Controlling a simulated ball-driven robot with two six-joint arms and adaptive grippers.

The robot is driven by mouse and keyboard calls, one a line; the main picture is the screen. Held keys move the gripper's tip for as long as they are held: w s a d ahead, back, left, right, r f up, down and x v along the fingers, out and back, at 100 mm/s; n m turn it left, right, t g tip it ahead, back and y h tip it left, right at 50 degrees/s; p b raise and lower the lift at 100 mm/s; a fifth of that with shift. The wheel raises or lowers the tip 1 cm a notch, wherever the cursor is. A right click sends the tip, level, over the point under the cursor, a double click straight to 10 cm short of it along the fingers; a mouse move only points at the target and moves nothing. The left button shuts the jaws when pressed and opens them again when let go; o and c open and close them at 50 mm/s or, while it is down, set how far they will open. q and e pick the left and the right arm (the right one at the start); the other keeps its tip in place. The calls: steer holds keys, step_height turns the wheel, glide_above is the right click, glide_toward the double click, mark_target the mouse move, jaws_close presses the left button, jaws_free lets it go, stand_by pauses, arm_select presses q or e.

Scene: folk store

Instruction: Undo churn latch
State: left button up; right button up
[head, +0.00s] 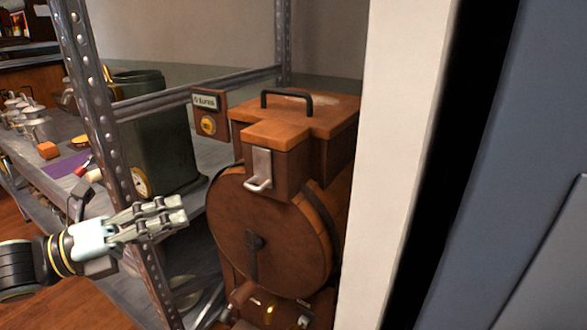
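The churn (270,235) is a brown wooden drum with a boxy top, standing right of centre. Its lid (290,118) is down and carries a dark handle (287,97). The latch (261,165) is a pale metal plate on the front of the box, with a light loop lever at its lower end sticking out towards me. My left gripper (181,211) is left of the drum and lower than the latch, pointing right. Its fingers lie close together with nothing visible between them, and it looks apart from the churn. My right gripper is not in view.
A metal shelf post (100,110) stands close behind my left arm. A dark green bin (160,150) and a small sign (209,110) are behind. A white upright panel (405,150) closes off the churn's right side. Jars and small items sit on the shelf at left.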

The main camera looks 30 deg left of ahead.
mark_target(256, 172)
arm_select(q)
steer(key=w+d+r+m+g+h+b, duration=0.1)
steer(key=w+d+r+m+g+b, duration=0.1)
steer(key=w+d+b, duration=0.5)
steer(key=shift+d+r+b, duration=0.9)
steer(key=shift+d+b, duration=0.25)
steer(key=shift+d, duration=0.05)
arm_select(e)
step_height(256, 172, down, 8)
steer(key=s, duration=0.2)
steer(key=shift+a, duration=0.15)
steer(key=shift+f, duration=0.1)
